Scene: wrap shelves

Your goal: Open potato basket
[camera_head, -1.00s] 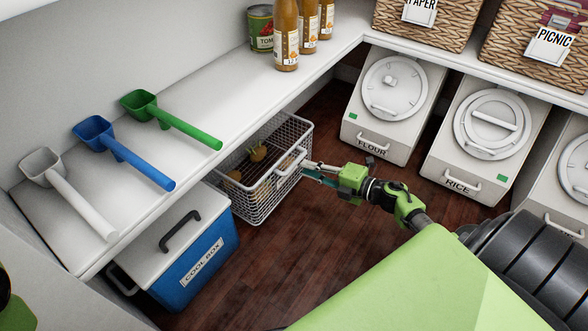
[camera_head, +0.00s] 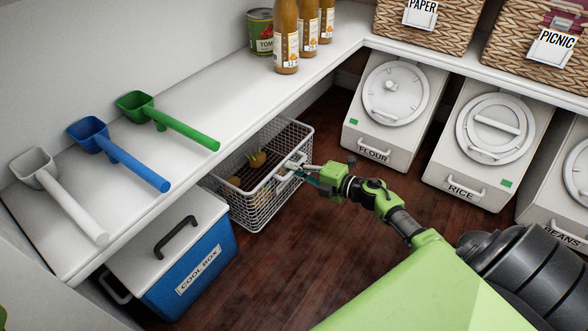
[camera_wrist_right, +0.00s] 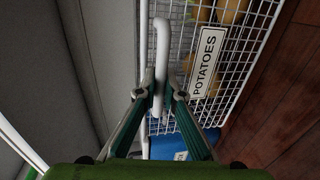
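The potato basket (camera_head: 252,207) is a white wire basket under the left shelf, with potatoes inside. In the wrist view its white "POTATOES" label (camera_wrist_right: 207,62) and its white bar handle (camera_wrist_right: 162,42) show clearly. My right gripper (camera_head: 296,170) is at the handle on the basket's front side. The far part of the basket is hidden under the shelf. My left gripper is not in view.
A blue cool box (camera_head: 190,268) stands close to the left of the basket. The white shelf (camera_head: 200,95) above holds scoops, bottles and a can. Flour (camera_head: 372,142) and rice (camera_head: 470,176) bins stand to the right. Dark wooden floor (camera_head: 300,235) is clear in front of the basket.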

